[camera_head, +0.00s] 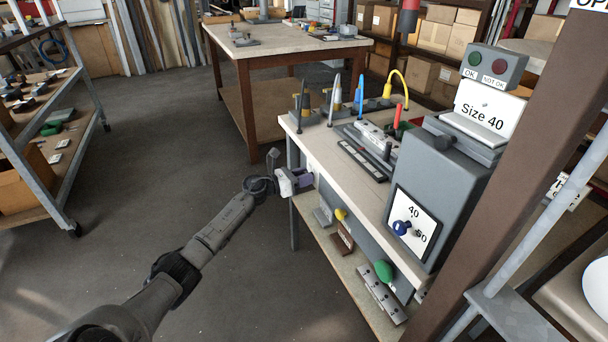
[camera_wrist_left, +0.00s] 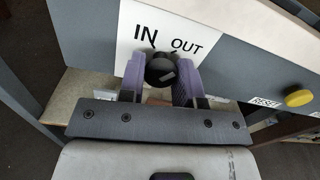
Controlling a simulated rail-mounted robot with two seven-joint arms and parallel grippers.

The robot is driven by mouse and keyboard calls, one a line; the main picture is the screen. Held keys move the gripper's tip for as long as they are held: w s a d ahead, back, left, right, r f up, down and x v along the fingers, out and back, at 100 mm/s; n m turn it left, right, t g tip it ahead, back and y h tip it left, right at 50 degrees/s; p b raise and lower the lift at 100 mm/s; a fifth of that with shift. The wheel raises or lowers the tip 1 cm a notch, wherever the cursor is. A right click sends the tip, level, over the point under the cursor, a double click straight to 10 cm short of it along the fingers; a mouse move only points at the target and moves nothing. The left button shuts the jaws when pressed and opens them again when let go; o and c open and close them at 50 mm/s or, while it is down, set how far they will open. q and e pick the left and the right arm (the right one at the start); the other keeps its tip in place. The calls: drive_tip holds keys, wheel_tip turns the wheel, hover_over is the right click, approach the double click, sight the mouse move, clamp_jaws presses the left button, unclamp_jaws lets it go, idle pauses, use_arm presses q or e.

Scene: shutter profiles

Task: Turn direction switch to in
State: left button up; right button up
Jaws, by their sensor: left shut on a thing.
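My left gripper (camera_head: 304,180) reaches the left end of the workbench front in the head view. In the left wrist view its two purple fingers (camera_wrist_left: 160,78) are shut on the black round direction switch (camera_wrist_left: 160,68), one finger on each side. The switch sits on a white label plate (camera_wrist_left: 135,45) with "IN" on the left and "OUT" on the right. The knob's pointer direction is hard to tell, as the fingers cover part of it. The head view hides the switch behind the gripper. My right gripper is not in view.
A yellow button (camera_wrist_left: 299,98) labelled "RESET" is right of the switch. A blue selector knob (camera_head: 402,228) marked 40 and 50 is on the grey machine box. A green button (camera_head: 384,270) sits lower on the bench front. The floor left of the bench is clear.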

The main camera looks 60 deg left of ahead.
use_arm(q)
drive_tip(key=n+p, duration=1.1)
drive_tip(key=n, duration=0.5)
drive_tip(key=shift+d+r, duration=0.1)
drive_tip(key=shift+r, duration=0.05)
drive_tip(key=shift+n, duration=0.3)
drive_tip(key=o, duration=0.9)
drive_tip(key=s+a+p, duration=0.2)
drive_tip(key=s+p, duration=0.3)
drive_tip(key=s, duration=0.8)
drive_tip(key=shift+s, duration=0.35)
